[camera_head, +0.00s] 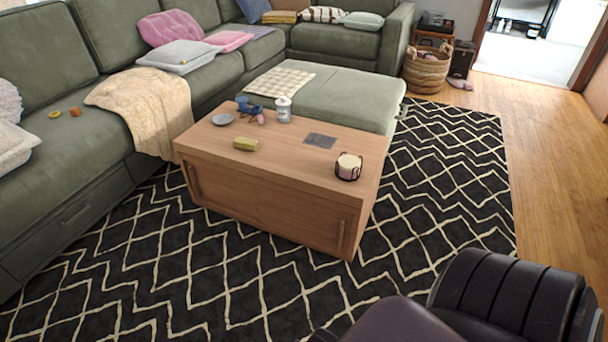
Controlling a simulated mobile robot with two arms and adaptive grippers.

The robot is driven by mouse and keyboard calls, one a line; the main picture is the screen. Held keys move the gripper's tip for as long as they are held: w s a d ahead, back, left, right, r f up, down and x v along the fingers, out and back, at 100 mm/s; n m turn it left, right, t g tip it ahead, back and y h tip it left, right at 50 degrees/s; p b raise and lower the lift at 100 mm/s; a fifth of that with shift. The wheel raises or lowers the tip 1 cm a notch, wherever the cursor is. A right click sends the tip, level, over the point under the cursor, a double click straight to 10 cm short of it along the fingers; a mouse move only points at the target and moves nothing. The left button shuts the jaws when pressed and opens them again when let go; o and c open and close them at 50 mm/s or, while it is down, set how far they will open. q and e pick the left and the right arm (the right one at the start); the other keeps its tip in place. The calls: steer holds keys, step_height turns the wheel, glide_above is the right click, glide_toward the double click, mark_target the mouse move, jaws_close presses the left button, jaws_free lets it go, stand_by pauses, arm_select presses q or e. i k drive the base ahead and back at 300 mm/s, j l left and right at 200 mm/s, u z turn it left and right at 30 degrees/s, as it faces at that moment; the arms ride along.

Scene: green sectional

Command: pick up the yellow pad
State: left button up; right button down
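A small yellow pad (246,144) lies on the front left part of the wooden coffee table (270,185), near its front edge. It looks like a thick little block, and nothing covers it. Neither my left nor my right gripper shows in this view.
The table also holds a grey dish (222,119), a blue item (248,108), a white jar (284,108), a dark flat square (320,140) and a candle in a dark holder (348,167). A green sectional (85,205) runs along the left. The patterned rug (215,270) in front is clear.

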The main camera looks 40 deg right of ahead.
mark_target(241, 142)
steer(key=z, duration=1)
